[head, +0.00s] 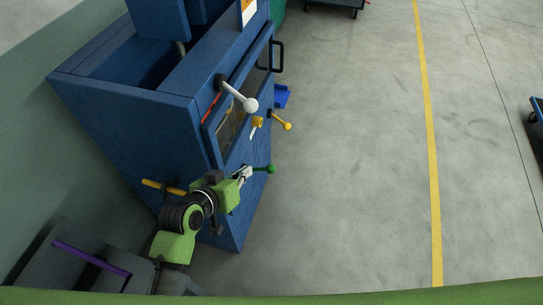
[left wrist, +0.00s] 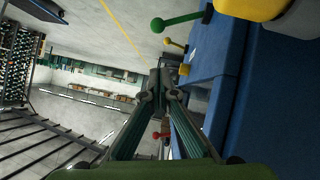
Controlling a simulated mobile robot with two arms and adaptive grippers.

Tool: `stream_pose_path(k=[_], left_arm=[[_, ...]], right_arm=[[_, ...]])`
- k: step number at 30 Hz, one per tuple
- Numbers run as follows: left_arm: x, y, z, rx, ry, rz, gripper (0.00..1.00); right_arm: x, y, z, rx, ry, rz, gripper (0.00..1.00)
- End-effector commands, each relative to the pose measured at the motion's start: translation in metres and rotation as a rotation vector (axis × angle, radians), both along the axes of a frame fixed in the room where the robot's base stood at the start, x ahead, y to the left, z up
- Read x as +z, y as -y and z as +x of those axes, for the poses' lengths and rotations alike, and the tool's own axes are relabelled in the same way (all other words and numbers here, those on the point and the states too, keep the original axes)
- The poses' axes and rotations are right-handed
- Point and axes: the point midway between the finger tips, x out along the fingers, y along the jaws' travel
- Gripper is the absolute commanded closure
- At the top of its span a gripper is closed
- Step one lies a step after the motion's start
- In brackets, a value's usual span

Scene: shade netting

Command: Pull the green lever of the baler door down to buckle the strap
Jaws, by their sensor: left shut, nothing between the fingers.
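The blue baler (head: 130,115) stands at the left of the head view, its door side facing right. The green lever (head: 270,169) sticks out low on that side and ends in a green ball. My left gripper (head: 246,172) is shut and empty, close beside the lever's rod; I cannot tell whether they touch. In the left wrist view, the green lever (left wrist: 172,22) shows at the top, above and apart from the shut fingertips (left wrist: 163,84). No strap can be made out. My right gripper is not in view.
A white-knobbed lever (head: 250,104) and a yellow-knobbed lever (head: 286,125) stick out higher on the baler. A black door handle (head: 280,56) is farther back. A purple bar (head: 92,258) lies at lower left.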

Motion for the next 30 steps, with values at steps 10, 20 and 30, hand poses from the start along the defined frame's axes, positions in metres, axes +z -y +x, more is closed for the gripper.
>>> stream_pose_path(k=[10,20,30], left_arm=[[-0.020,0.016,0.028,0.001,-0.001,-0.001,1.00],[-0.049,0.037,0.068,0.001,0.000,-0.001,1.00],[-0.085,0.051,0.077,0.000,-0.001,0.000,1.00]], right_arm=[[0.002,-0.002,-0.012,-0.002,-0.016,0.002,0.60],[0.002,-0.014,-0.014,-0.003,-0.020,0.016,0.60],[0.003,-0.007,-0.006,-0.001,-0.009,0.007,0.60]])
